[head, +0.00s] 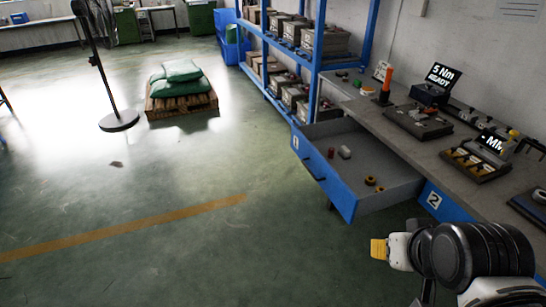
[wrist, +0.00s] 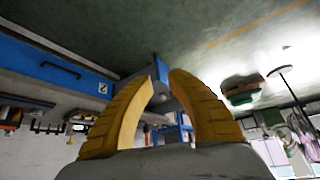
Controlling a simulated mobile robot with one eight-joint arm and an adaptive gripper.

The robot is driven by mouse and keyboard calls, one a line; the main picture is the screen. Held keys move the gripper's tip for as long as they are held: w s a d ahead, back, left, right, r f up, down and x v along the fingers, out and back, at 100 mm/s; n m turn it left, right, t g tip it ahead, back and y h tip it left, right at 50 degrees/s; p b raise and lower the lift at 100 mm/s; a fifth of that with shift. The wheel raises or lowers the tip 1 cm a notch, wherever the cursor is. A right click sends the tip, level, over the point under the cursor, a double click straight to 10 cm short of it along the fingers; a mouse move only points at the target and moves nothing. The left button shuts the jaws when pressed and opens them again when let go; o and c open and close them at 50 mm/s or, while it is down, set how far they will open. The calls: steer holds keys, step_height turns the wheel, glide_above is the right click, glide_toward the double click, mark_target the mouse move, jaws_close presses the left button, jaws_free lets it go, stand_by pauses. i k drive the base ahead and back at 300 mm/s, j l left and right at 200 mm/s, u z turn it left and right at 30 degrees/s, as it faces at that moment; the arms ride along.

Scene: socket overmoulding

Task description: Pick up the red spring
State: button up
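A small dark red piece (head: 331,153) lies in the open drawer (head: 385,195) of the workbench, near its left wall. It may be the red spring, but it is too small to tell its shape. My gripper (head: 378,249) is in front of the bench, to the right of and nearer than the open drawer, with a yellow finger showing. In the wrist view, my gripper's two yellow fingers (wrist: 161,77) curve inward with a gap between the tips and nothing held. No red spring can be made out in the wrist view.
A pale cylinder (head: 345,152) and yellowish rings (head: 370,180) share the drawer. Drawer 2 (head: 437,202) is closed. The benchtop holds an orange-handled tool (head: 386,82) and displays. Blue shelving (head: 311,75) stands behind. The floor left of the drawer is clear.

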mark_target(330, 155)
steer(key=i+j+z, duration=0.1)
steer(key=i+j, duration=0.15)
steer(key=i, duration=0.3)
steer(key=i+j+z, duration=0.15)
steer(key=i, duration=0.4)
steer(key=i+j+z, duration=0.1)
steer(key=i+j, duration=0.35)
steer(key=i, duration=0.1)
